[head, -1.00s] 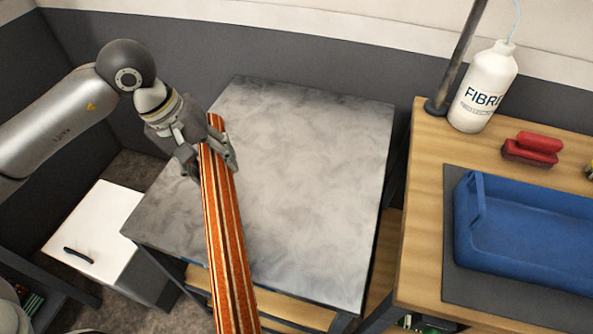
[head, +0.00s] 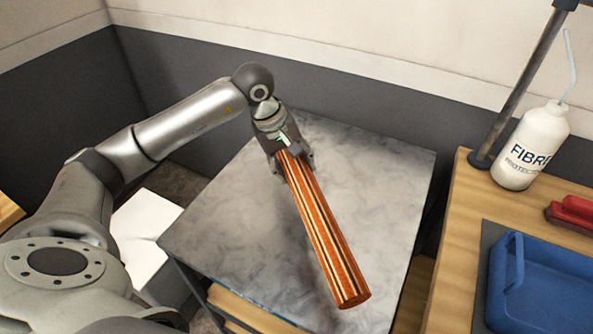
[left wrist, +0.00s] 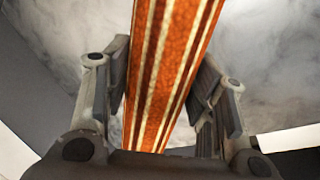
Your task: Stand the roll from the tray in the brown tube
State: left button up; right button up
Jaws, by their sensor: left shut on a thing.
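The roll (head: 325,232) is long and orange-red with cream and dark stripes. My left gripper (head: 291,158) is shut on it near its far end. In the head view the roll slants down to the right, its near round end showing over the grey table. The left wrist view shows the roll (left wrist: 168,70) between the two fingers of my left gripper (left wrist: 165,105). I cannot tell how high the roll is above the table. The blue tray (head: 497,278) is at the right, partly cut off. No brown tube shows, and my right gripper is out of view.
The grey mottled table (head: 225,215) is otherwise clear. A wooden bench (head: 455,220) at the right holds a white bottle (head: 532,145), a red brush (head: 573,212) and a dark pole (head: 520,90). A white-topped cabinet (head: 145,230) is at the left. Walls close off the back.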

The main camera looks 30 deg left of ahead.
pick_arm(q)
jog(key=w+a+f, duration=0.1)
jog(key=w+f, duration=0.1)
jog(key=w+a+f+p, duration=0.1)
jog(key=w+f, duration=0.1)
jog(key=w+a+f, duration=0.1)
jog(key=w+f, duration=0.1)
jog(key=shift+w+a+f+p, duration=0.2)
jog(key=shift+a+f+p, duration=0.05)
jog(key=shift+a+p, duration=0.1)
jog(key=shift+w+a+f, duration=0.1)
jog(key=shift+f, duration=0.05)
notch_tip(320, 180, down, 3)
jog(key=shift+p, duration=0.75)
jog(key=shift+w+f, duration=0.1)
jog(key=shift+f, duration=0.1)
jog(key=o, duration=1.1)
jog(key=shift+f, duration=0.15)
jog(key=shift+c, duration=0.2)
jog(key=o, duration=0.5)
jog(key=shift+c, duration=0.2)
